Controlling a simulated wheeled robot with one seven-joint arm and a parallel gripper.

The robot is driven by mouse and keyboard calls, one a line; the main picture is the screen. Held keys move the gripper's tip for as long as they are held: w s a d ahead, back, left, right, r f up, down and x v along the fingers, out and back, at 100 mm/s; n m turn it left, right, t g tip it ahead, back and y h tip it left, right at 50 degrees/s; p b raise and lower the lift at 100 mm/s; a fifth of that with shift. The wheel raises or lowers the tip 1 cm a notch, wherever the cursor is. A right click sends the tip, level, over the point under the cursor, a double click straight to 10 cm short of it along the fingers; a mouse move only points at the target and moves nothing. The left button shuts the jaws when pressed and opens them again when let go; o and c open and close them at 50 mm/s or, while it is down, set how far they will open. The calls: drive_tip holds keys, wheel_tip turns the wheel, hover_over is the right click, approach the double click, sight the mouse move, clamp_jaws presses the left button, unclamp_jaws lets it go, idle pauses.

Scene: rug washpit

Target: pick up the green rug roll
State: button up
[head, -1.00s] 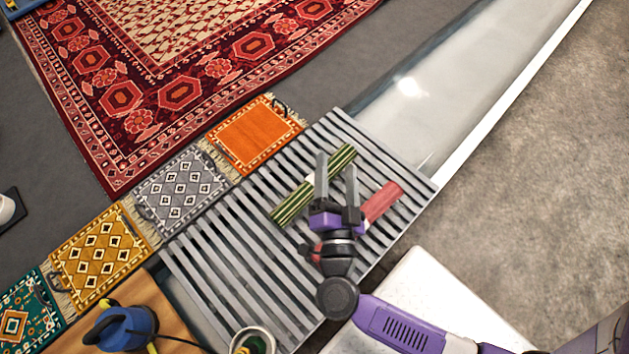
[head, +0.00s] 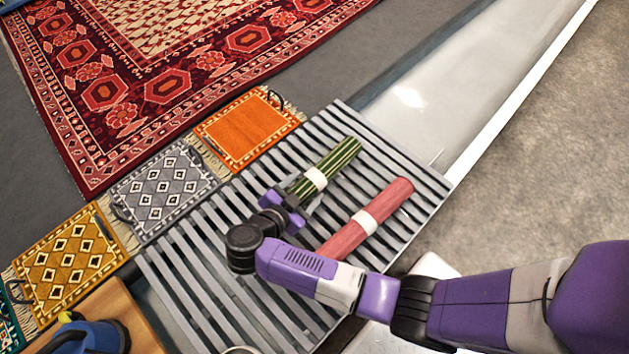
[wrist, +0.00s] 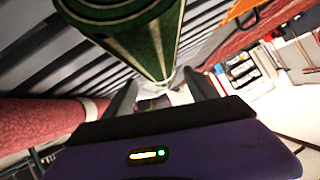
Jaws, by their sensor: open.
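The green striped rug roll (head: 341,158) with a white band lies on the grey slatted rack in the head view. My gripper (head: 303,195) is at its lower-left end and covers that end. In the wrist view the green roll (wrist: 150,32) is large and close, reaching down from the top edge. Its lower tip appears between the two dark fingers of my gripper (wrist: 160,95). The gripper is open and holds nothing. I cannot tell whether the fingers are around the roll or still above it.
A red rug roll (head: 350,235) with a white band lies beside the green one, close to my arm. The slatted rack (head: 215,240) bears both. Small orange (head: 247,130), grey (head: 163,190) and yellow (head: 66,256) mats line its left side. A blue tool (head: 90,338) is at lower left.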

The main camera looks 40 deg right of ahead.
sight(312, 182)
drive_tip(key=b+x, duration=0.1)
drive_tip(key=x, duration=0.1)
drive_tip(key=b+x, duration=0.1)
drive_tip(key=shift+d+f, duration=0.15)
drive_tip(key=shift+f, duration=0.4)
drive_tip(key=shift+w+d+f, duration=0.1)
drive_tip(key=shift+w+d, duration=0.05)
drive_tip(key=shift+d, duration=0.25)
clamp_jaws()
